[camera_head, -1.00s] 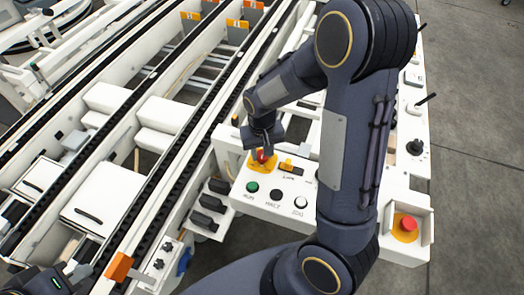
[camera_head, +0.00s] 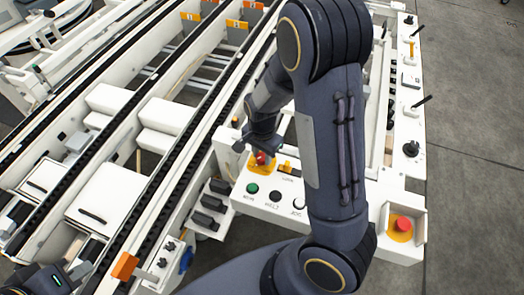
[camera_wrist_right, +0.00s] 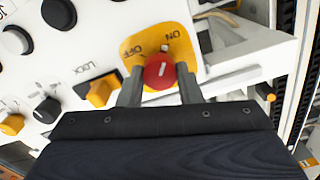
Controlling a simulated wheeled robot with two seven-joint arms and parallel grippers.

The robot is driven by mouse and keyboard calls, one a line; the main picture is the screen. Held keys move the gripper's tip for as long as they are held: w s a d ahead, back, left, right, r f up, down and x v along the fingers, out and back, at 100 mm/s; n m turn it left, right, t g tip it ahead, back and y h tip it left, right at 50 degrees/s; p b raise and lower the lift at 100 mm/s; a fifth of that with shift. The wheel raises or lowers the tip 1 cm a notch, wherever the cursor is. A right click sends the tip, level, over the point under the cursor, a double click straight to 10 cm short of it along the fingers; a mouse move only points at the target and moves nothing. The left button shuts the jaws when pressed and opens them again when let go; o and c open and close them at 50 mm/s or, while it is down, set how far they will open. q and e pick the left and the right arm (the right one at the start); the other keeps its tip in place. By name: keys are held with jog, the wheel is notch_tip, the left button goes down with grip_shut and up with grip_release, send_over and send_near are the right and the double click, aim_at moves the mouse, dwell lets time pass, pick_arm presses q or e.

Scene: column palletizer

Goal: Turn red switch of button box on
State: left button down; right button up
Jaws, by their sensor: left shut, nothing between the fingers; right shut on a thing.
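The red switch (camera_wrist_right: 160,72) is a round knob with a white mark, on a yellow plate (camera_wrist_right: 185,42) labelled OFF and ON. The mark slants up and slightly right; I cannot tell its exact setting. My right gripper (camera_wrist_right: 160,88) is shut on the knob, one finger on each side. In the head view, the switch (camera_head: 261,157) sits at the far left corner of the white button box (camera_head: 235,192), partly hidden by my right gripper (camera_head: 261,150). My left gripper (camera_head: 78,270) is at the lower left edge, shut and empty, away from the box.
A yellow selector (camera_head: 285,167) is beside the red switch. Green (camera_head: 252,188), black (camera_head: 275,196) and white (camera_head: 299,203) buttons line the box front. A red emergency stop (camera_head: 403,224) stands at the right. Conveyor rails run along the left. My right arm hides part of the panel.

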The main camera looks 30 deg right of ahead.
aim_at(262, 156)
jog(key=shift+r+m+p, duration=0.1)
jog(key=shift+m+p, duration=0.25)
jog(key=shift+m, duration=0.55)
jog(key=o, duration=1)
notch_tip(262, 156, up, 8)
jog(key=shift+f+p, duration=0.15)
jog(key=shift+p, duration=0.5)
